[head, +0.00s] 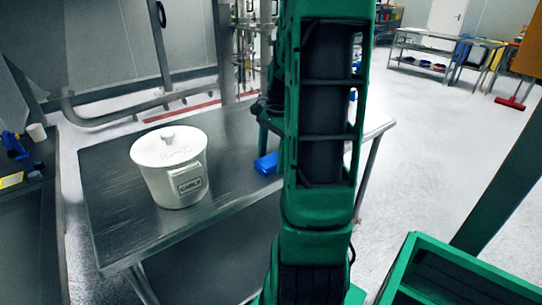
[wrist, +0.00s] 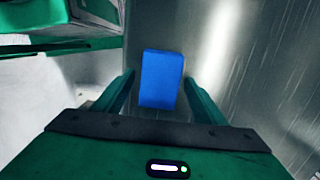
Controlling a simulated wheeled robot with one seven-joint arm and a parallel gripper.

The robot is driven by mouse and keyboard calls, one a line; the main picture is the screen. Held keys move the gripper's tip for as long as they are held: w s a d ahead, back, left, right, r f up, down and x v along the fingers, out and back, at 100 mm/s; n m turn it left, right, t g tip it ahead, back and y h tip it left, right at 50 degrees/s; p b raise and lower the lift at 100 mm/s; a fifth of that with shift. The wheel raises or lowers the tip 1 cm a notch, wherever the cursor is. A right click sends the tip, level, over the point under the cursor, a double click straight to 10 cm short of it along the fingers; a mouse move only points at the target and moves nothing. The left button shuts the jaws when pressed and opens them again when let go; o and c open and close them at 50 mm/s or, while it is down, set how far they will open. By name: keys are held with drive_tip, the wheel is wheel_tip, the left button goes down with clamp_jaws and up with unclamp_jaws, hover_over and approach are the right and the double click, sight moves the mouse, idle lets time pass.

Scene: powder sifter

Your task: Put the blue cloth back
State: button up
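The blue cloth (head: 266,163) looks like a small folded block lying on the metal table (head: 115,215), left of my arm in the head view. In the wrist view the blue cloth (wrist: 162,79) is ahead of my gripper (wrist: 160,80), centred between its two green fingers. The fingers are apart and neither visibly touches the cloth. I cannot tell how far the fingertips are above the table. In the head view my arm hides most of the gripper and part of the table.
A white lidded pot (head: 172,170) with a label stands on the table left of the cloth. A dark counter (head: 25,215) with small items is at far left. A green open box (head: 445,275) is at lower right. The tabletop between pot and cloth is clear.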

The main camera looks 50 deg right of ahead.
sight(275, 158)
wheel_tip(275, 158, up, 11)
drive_tip(key=d, duration=0.1)
drive_tip(key=s+a+f+n, duration=0.3)
drive_tip(key=s+a+n, duration=0.4)
drive_tip(key=a, duration=0.1)
drive_tip(key=s+a+f+n+h, duration=0.1)
drive_tip(key=s+a+f+n, duration=0.1)
drive_tip(key=s+a+n, duration=0.4)
drive_tip(key=a+n, duration=0.1)
drive_tip(key=a, duration=0.1)
drive_tip(key=shift+s+a+f+g, duration=0.3)
drive_tip(key=shift+s+a+f, duration=0.05)
drive_tip(key=shift+f, duration=0.05)
